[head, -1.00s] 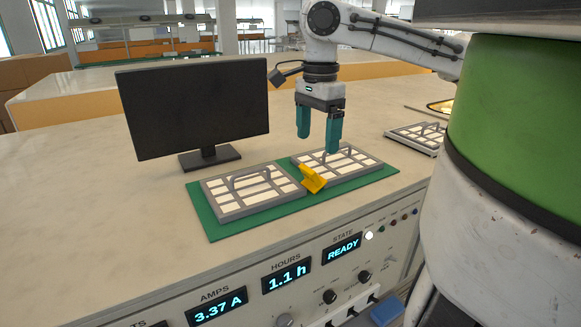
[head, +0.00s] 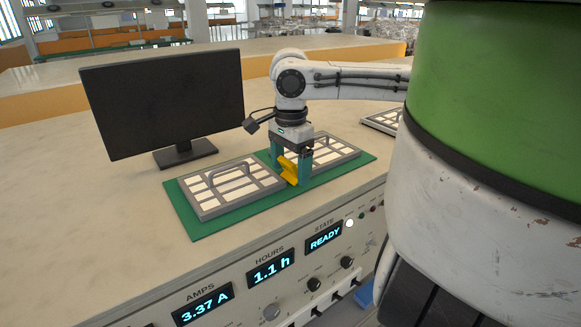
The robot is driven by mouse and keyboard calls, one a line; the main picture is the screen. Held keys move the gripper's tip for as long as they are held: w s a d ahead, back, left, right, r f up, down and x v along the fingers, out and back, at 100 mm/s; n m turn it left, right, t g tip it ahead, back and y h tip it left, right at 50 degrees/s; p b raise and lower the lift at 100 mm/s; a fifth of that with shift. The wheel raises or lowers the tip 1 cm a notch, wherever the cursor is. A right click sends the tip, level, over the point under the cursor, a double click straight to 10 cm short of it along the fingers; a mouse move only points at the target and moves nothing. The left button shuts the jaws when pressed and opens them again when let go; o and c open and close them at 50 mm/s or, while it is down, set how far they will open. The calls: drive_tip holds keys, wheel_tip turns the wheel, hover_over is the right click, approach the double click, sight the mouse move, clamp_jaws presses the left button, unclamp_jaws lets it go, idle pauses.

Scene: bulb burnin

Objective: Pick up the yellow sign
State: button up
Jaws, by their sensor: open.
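The yellow sign (head: 288,170) is a small bent yellow piece at the front inner edge between the two trays on the green mat. My gripper (head: 292,168) is lowered over it, with teal fingers. One finger stands behind the sign's left side and the other in front at its right, so the sign appears between them. The fingers are open, and I cannot tell whether either touches the sign. The lower part of the far finger is hidden by the sign.
A left tray (head: 217,201) and a right tray (head: 342,152), both grey with handles, lie on the green mat (head: 200,231). A black monitor (head: 163,100) stands behind the left tray. Another tray (head: 381,119) lies farther right. The counter's left side is clear.

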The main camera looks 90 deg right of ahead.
drive_tip(key=shift+f, duration=0.3)
drive_tip(key=shift+c, duration=0.3)
drive_tip(key=c, duration=1.1)
